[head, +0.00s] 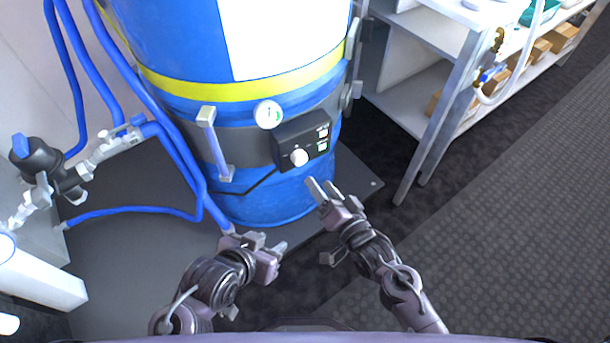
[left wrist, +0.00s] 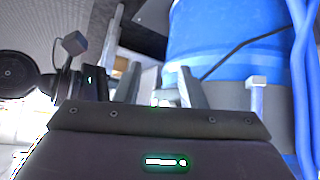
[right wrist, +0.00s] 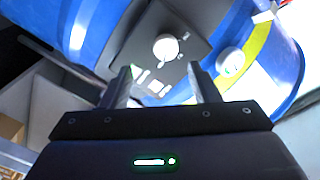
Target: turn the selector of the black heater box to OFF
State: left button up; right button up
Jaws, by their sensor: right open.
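The black heater box (head: 303,141) is mounted on the grey band of the blue drum, with a pale round selector knob (head: 299,157) on its face. In the right wrist view the box (right wrist: 190,65) and knob (right wrist: 166,46) show beyond the fingertips; I cannot read the knob's setting. My right gripper (head: 318,189) is open and empty, just below and in front of the box, apart from the knob. In the right wrist view the open jaws (right wrist: 162,88) face the box's face. My left gripper (head: 266,243) is open and empty, low in front of the drum.
The blue drum (head: 270,203) carries a round gauge (head: 268,114) and an upright handle (head: 215,143) left of the box. Blue hoses (head: 180,150) and pipe fittings are at the left. A shelf unit (head: 432,135) stands at the right. Floor at the right is clear.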

aim_at(302, 160)
jog(key=x, duration=0.3)
jog(key=b+x, duration=0.1)
jog(key=shift+w+a+r, duration=0.2)
jog(key=shift+w+r, duration=0.05)
jog(key=shift+r, duration=0.15)
pick_arm(q)
jog(key=w+r+t+h, duration=0.1)
jog(key=w+r+t, duration=0.3)
jog(key=r, duration=0.3)
jog(key=w+d+r+t+h, duration=0.1)
jog(key=w+r+t, duration=0.2)
jog(key=r, duration=0.4)
jog(key=shift+w+d+r+t+h+b, duration=0.25)
jog(key=shift+w+r+t+h+b, duration=0.1)
jog(key=shift+t+h+b, duration=0.1)
pick_arm(e)
jog(key=x, duration=0.3)
jog(key=shift+w+a+r, duration=0.1)
jog(key=shift+c, duration=0.3)
